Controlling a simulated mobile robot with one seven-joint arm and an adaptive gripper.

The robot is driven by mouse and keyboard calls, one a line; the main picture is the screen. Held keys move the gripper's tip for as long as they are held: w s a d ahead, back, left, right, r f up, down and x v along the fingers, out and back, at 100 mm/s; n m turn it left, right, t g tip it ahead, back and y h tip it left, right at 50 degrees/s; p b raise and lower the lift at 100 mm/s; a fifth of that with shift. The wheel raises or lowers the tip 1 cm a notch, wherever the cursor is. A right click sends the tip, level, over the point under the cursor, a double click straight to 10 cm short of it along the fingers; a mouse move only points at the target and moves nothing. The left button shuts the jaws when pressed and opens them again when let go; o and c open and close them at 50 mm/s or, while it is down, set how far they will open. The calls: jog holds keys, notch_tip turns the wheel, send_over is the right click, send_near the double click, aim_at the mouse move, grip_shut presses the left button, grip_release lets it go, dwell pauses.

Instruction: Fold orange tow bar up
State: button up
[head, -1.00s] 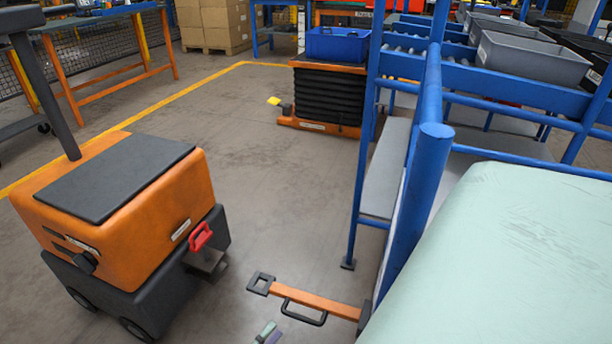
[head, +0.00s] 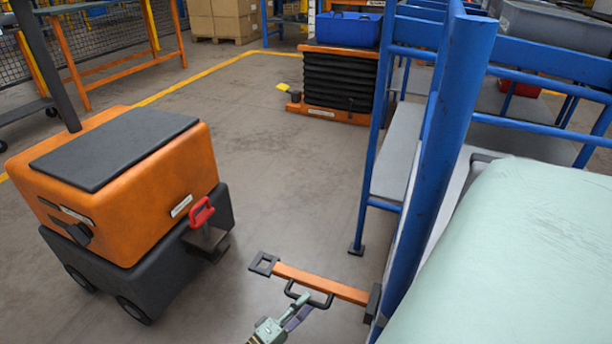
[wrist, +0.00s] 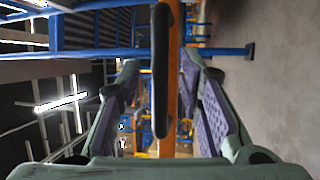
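The orange tow bar (head: 335,288) sticks out from the cart with the pale green cover (head: 520,250), toward the left. Its dark square end (head: 263,263) is free, apart from the tug. A black handle (head: 322,303) is on its near side. My gripper (head: 303,307) is at this handle, reaching up from the bottom edge. In the wrist view, the fingers (wrist: 157,75) are spread, one on each side of the black handle (wrist: 161,40), with gaps on both sides. The orange bar (wrist: 170,148) runs upright behind the handle. I cannot tell whether a finger touches it.
An orange and black tug (head: 125,190) with a red-handled hitch (head: 200,214) stands at left. A lift with black bellows (head: 340,80) is farther back. The floor between tug and rack is clear.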

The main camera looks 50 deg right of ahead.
jog(key=shift+x, duration=0.75)
jog(key=shift+c, duration=0.4)
grip_shut()
